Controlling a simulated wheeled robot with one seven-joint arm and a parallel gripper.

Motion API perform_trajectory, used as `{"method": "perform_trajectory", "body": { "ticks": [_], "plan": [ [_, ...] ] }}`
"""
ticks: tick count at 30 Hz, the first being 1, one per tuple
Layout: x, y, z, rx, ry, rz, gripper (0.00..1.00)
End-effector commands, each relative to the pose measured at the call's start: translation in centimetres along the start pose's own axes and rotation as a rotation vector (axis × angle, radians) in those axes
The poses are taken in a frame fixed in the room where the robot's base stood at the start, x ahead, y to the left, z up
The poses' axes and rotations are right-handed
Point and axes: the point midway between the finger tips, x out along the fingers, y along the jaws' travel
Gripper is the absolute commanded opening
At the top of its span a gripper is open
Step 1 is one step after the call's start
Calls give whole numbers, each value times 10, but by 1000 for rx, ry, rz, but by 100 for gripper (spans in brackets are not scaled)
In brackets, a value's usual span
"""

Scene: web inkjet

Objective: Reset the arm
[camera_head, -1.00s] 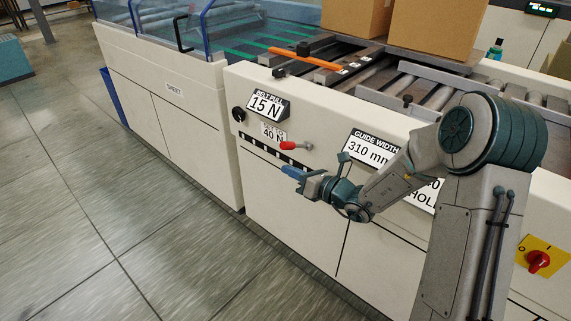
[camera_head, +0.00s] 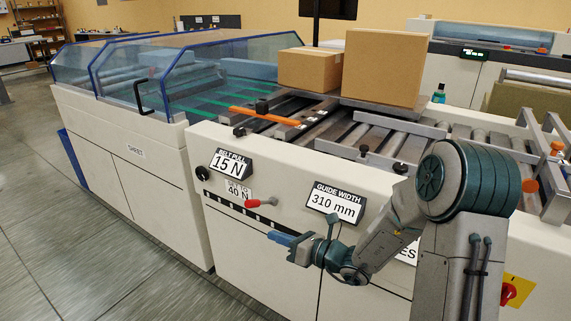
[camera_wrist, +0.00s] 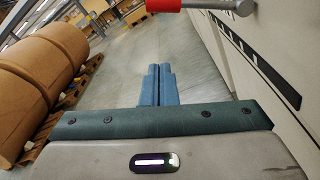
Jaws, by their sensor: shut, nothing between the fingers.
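My gripper (camera_head: 280,238) is in front of the white machine's front panel, below the red-handled lever (camera_head: 262,202). Its blue fingers point left in the head view. In the wrist view the fingers (camera_wrist: 158,84) lie together, shut with nothing between them, and point out over the grey floor. My arm is bent, with the forearm sloping down to the left. The red lever grip also shows at the top of the wrist view (camera_wrist: 163,5), apart from the fingers.
The machine front carries a BELT PULL 15 N sign (camera_head: 230,164) and a GUIDE WIDTH 310 mm sign (camera_head: 335,203). Cardboard boxes (camera_head: 385,68) stand on the rollers. Large brown rolls (camera_wrist: 38,75) lie left in the wrist view. Floor is clear at left.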

Motion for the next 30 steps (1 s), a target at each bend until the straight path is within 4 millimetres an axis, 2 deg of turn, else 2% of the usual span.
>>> {"method": "perform_trajectory", "body": {
  "ticks": [4,8,12,15,21,26,30],
  "plan": [
    [-4,30,14,-117,68,66,0],
    [-17,77,28,-343,202,187,0],
    [-45,126,36,-639,375,340,0],
    [-71,152,42,-850,498,447,0],
    [-131,186,60,-1265,743,655,0],
    [-184,199,84,-1581,944,818,0],
    [-229,203,114,-1833,1122,955,0]
  ]
}}
